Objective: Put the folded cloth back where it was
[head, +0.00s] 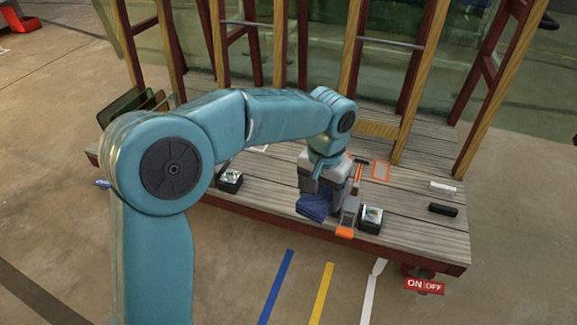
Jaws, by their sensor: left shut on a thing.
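The folded cloth (312,207) is dark blue and sits low at the front part of the wooden platform (262,215). My left gripper (320,192) points down over it and is shut on it. The gripper hides part of the cloth, and I cannot tell whether the cloth touches the boards. An orange-outlined rectangle (381,170) lies on the boards behind and to the right of the gripper. My right gripper does not show.
A small dark box (371,219) and a grey tool with an orange end (345,232) are close right of the gripper. Another dark box (230,181) is to the left. A black block (443,209) lies at right. Wooden uprights (422,80) stand behind.

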